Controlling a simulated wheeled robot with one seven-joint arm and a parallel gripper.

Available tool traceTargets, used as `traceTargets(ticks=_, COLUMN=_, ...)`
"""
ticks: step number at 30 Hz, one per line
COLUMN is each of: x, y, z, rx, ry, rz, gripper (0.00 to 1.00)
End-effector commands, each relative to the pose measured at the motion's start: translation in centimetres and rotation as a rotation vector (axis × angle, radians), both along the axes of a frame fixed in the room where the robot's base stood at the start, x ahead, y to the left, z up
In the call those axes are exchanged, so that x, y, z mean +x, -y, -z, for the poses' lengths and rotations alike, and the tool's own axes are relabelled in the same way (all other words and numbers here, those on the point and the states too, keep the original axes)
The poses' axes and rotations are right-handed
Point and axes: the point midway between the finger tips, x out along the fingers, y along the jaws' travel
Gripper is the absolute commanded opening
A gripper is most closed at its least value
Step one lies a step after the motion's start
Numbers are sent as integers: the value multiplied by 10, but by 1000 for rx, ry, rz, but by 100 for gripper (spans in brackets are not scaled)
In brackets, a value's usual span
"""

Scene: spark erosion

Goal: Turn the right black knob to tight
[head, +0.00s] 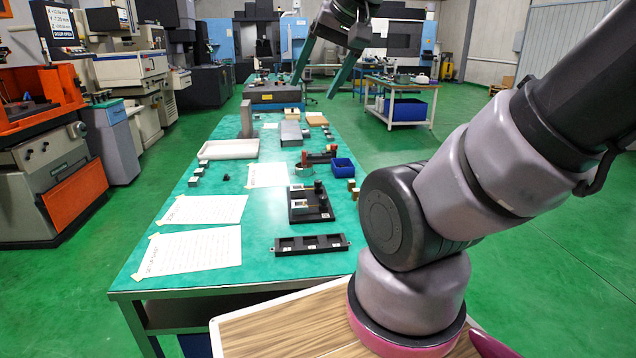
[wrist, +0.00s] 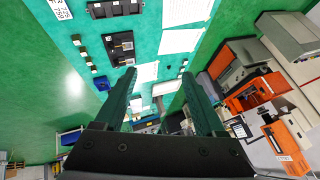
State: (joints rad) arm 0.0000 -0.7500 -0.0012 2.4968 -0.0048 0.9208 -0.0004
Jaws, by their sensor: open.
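A black fixture (head: 325,214) with light metal blocks stands on the green table, right of centre in the head view. A dark upright knob (head: 318,186) shows at its right back; any other knob and the knob's turn are too small to tell. The fixture also shows in the wrist view (wrist: 131,57), upper left of centre. My gripper (head: 314,91) is open and empty, high above the far part of the table. In the wrist view its two green fingers (wrist: 158,74) stand wide apart, well clear of the fixture.
A black slotted tray (head: 311,251) lies at the near edge. A blue bin (head: 342,168) and a red-and-black tool (head: 318,157) lie behind the fixture. Paper sheets (head: 190,253) cover the left side. A white tray (head: 230,150) lies farther back.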

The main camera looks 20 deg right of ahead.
Motion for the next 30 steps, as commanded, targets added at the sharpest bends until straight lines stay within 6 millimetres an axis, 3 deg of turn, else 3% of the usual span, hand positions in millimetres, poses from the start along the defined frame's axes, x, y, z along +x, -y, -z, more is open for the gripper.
traceTargets(ticks=4, x=6, y=1, z=-2, rx=-14, ry=-4, rz=-6, gripper=72)
traceTargets(ticks=8, x=35, y=7, z=-5, rx=-79, ry=-24, rz=-33, gripper=72)
traceTargets(ticks=17, x=156, y=37, z=6, rx=-292, ry=-105, rz=-201, gripper=72)
traceTargets(ticks=23, x=239, y=65, z=40, rx=-380, ry=-152, rz=-341, gripper=72)
traceTargets(ticks=30, x=330, y=109, z=108, rx=-425, ry=-183, rz=-508, gripper=72)
